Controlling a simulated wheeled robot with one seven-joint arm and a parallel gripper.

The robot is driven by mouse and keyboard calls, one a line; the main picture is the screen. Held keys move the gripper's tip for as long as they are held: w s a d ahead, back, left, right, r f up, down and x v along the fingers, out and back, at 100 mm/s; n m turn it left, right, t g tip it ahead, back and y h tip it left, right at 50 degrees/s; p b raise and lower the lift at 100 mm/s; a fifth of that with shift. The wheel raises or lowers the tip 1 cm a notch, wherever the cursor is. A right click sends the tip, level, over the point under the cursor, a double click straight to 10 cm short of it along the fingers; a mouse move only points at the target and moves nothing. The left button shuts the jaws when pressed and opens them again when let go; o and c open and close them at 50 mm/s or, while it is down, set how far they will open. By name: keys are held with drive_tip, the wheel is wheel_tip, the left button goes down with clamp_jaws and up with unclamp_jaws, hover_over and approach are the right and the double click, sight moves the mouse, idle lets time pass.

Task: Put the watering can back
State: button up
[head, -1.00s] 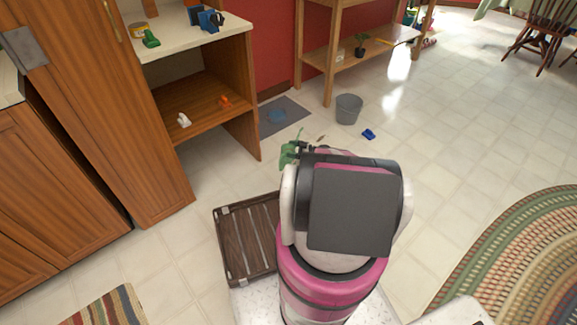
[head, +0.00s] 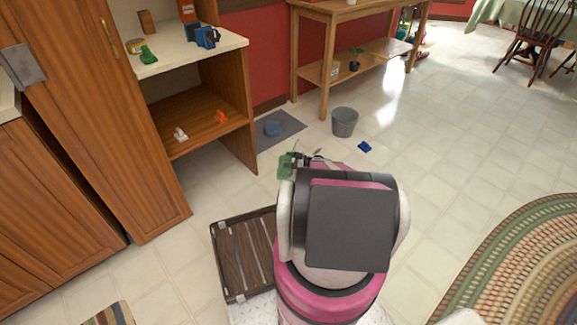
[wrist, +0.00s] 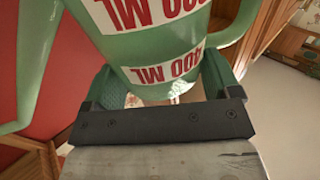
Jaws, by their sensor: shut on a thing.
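The green watering can (wrist: 160,48) fills the upper wrist view. It has red and white "400 ML" labels, with its spout at left and handle at right. My gripper (wrist: 158,86) is shut on it, one teal finger on each side. In the head view the can (head: 285,166) shows as a small green shape just past my arm. My arm hides most of it and most of my gripper.
A wooden cabinet shelf (head: 205,128) at left holds small white and orange things; the counter (head: 172,56) above holds several items. A grey bucket (head: 344,122), a blue object (head: 364,147) and a brown slatted rack (head: 228,262) are on the floor. Open floor lies right.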

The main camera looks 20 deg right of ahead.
sight(282, 172)
drive_tip(key=shift+f, duration=2)
drive_tip(key=o, duration=1.6)
drive_tip(key=shift+c, duration=0.2)
